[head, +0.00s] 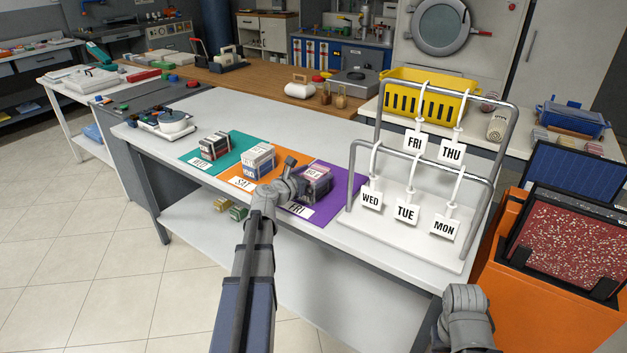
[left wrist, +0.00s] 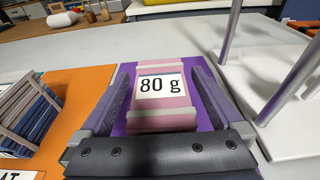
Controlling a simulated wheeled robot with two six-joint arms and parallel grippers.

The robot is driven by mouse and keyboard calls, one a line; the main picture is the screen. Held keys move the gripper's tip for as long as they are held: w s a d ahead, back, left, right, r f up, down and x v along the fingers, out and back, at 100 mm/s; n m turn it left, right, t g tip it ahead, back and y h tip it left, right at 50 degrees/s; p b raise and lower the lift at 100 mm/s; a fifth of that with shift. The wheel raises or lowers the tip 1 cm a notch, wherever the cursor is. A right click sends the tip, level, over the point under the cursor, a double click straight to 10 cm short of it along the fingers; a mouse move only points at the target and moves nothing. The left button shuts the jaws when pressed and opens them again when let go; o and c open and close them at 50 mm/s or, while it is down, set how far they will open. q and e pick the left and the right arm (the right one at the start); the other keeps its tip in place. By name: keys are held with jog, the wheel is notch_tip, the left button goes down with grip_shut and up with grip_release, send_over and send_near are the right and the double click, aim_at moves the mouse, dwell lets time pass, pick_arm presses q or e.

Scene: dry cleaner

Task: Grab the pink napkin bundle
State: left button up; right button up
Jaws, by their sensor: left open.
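The pink napkin bundle (left wrist: 163,115) lies on the purple mat (head: 335,205), which has a FRI label. In the head view the bundle (head: 319,177) is partly hidden by my left gripper (head: 306,181). In the left wrist view my left gripper (left wrist: 162,80) is open, with one finger on each side of the bundle. Gaps of purple mat show between fingers and bundle. Of my right arm only a grey link shows at the lower right of the head view; its fingers are not seen.
A blue-and-white bundle (head: 258,162) sits on the orange SAT mat (head: 236,183), left of the purple mat. Another bundle (head: 214,146) sits on the teal mat (head: 193,157). A metal rack (head: 349,180) with day tags stands close on the right. The white table behind is clear.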

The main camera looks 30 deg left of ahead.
aim_at(313, 173)
pick_arm(q)
jog(key=c, duration=1.3)
jog(key=shift+r, duration=0.1)
notch_tip(313, 173, up, 10)
jog(key=p, duration=1)
